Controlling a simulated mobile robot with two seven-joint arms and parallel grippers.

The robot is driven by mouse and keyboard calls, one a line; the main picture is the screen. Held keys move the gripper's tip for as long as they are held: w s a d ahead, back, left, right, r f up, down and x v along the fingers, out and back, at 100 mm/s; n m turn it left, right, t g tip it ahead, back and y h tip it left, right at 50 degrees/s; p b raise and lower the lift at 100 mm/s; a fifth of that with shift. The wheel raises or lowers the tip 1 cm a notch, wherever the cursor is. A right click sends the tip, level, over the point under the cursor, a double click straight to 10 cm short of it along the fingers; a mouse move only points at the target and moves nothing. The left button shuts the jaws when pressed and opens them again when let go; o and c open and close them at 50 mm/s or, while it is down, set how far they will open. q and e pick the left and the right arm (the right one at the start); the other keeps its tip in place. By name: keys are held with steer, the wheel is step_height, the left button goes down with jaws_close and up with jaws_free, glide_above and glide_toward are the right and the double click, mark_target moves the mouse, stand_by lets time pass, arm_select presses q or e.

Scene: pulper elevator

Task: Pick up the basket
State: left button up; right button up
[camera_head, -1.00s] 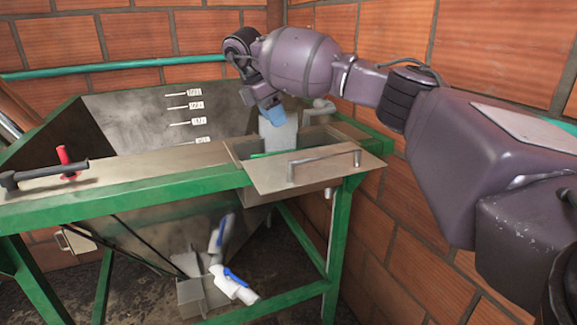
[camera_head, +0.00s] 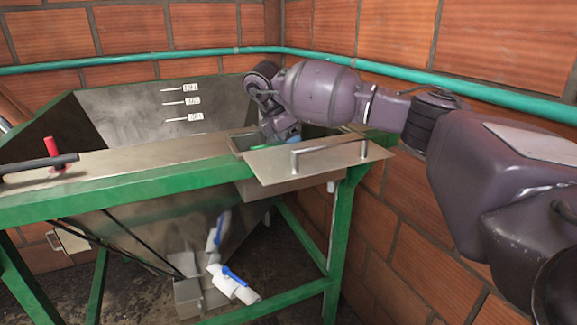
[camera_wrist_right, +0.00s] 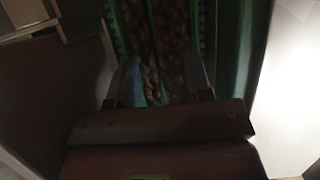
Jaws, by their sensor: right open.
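The basket appears in the dark right wrist view as green slotted walls (camera_wrist_right: 118,28) with brown, bean-like contents between them. In the head view only a bit of green (camera_head: 262,146) shows in the metal compartment; the rest is hidden by the compartment's rim and my arm. My right gripper (camera_wrist_right: 163,82) is open, its two fingers apart over the brown contents, pointing along the basket. In the head view the right gripper (camera_head: 284,136) reaches down into the compartment, and its fingertips are hidden. Contact with the basket cannot be told. My left gripper is not in view.
A metal plate with a bar handle (camera_head: 330,150) lies at the compartment's front. A green frame (camera_head: 150,200) carries the metal hopper (camera_head: 150,115). A black lever with a red knob (camera_head: 52,150) is at the left. Brick walls (camera_head: 400,45) and a green pipe (camera_head: 120,62) stand close behind.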

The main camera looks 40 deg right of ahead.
steer(key=shift+c, duration=0.3)
jaws_close()
